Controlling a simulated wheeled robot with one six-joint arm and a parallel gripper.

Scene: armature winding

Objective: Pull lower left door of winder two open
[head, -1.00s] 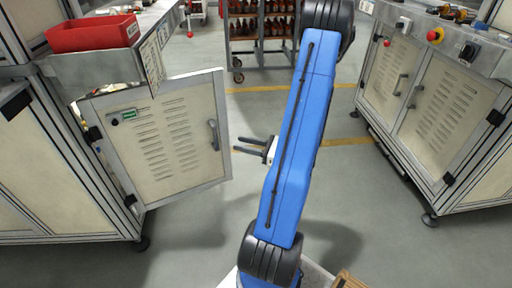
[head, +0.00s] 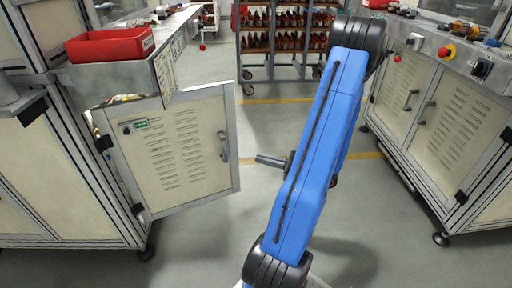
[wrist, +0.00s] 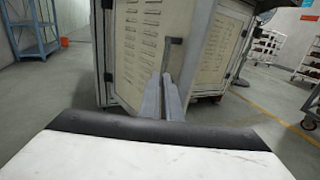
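Winder two's lower left door, taken to be the cream panel door (head: 178,150) in the head view, stands swung out from the left cabinet (head: 45,175). It has louvre slots and a grey upright handle (head: 223,146) near its free edge. My gripper (head: 258,160) is to the right of that handle, apart from it and empty. Its fingers show as one bar there. In the wrist view my gripper (wrist: 162,80) has its two fingers close side by side, pointing at a panel door (wrist: 140,50) with a handle (wrist: 172,52) just beyond the tips.
A red bin (head: 108,46) sits on the left worktop above the door. A wheeled rack (head: 290,65) of brown parts stands behind. Another cabinet (head: 440,110) stands on the right.

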